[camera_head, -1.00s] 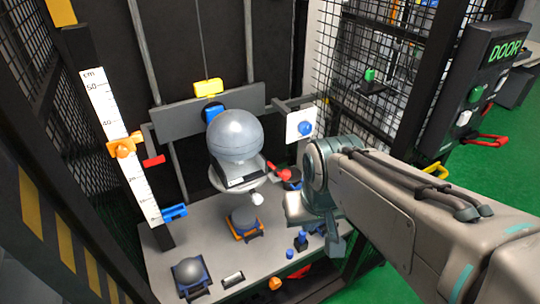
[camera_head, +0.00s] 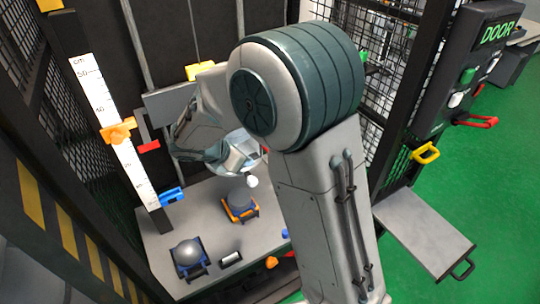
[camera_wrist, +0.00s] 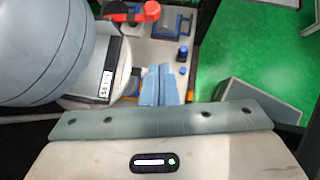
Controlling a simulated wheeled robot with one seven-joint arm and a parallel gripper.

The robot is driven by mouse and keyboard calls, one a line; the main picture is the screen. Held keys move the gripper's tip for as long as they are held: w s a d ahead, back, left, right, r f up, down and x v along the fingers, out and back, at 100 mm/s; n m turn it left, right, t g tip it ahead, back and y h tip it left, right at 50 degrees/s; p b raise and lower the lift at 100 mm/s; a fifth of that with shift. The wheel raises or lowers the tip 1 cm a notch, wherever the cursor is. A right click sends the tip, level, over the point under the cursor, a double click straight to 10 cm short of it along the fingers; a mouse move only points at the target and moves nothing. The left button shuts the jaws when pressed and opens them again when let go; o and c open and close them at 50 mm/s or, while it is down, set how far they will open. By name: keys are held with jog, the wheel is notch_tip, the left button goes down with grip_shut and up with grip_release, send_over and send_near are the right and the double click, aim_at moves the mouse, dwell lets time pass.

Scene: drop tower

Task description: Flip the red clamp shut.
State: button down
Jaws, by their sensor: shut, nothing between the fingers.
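In the wrist view the fingertips are right of the ball and below the clamp, apart from both. I cannot tell the height between fingers and clamp.
The cm scale (camera_head: 125,145) stands left with an orange slider (camera_head: 118,131). Mesh walls flank the tower. A grey drawer (camera_head: 425,230) juts out at the right.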

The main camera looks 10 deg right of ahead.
jog(key=shift+w+a+f+n, duration=0.15)
jog(key=shift+w+a+n, duration=0.05)
jog(key=shift+a+n, duration=0.1)
jog(key=w+d+r+p+x, duration=0.1)
jog(key=d+r+x, duration=0.1)
jog(key=x, duration=1.1)
jog(key=shift+w, duration=0.1)
